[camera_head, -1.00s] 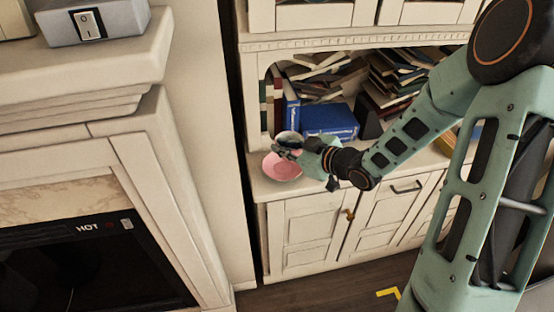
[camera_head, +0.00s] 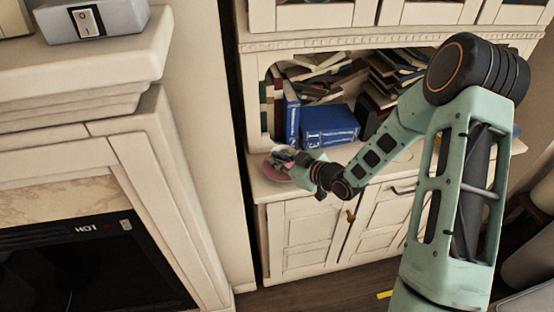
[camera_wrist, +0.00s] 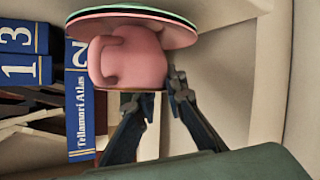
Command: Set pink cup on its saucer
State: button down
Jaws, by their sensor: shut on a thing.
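The pink cup (camera_wrist: 140,60) fills the upper middle of the wrist view, its handle on the left. My gripper (camera_wrist: 156,92) is shut on the cup near its rim, one finger overlapping the rim and one at its right side. The saucer (camera_wrist: 185,35), pink-faced with a dark and green edge, lies right against the cup's base end in the wrist view; whether they touch is hard to tell. In the head view my gripper (camera_head: 287,157) is over the pink saucer (camera_head: 270,174) on the cabinet's counter, partly hiding it and the cup.
Blue books (camera_head: 330,125) and piled books stand behind my gripper in the cabinet recess. The recess's left side wall (camera_head: 264,98) is close. Counter (camera_head: 408,163) to the right is mostly free. A fireplace surround (camera_head: 150,130) stands left.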

jog(key=shift+f+b, duration=0.4)
jog(key=shift+b, duration=0.1)
jog(key=c, duration=2)
grip_release()
jog(key=shift+r, duration=0.1)
jog(key=shift+r, duration=0.15)
jog(key=shift+r+p, duration=0.25)
jog(key=shift+p, duration=0.3)
jog(key=v, duration=1.2)
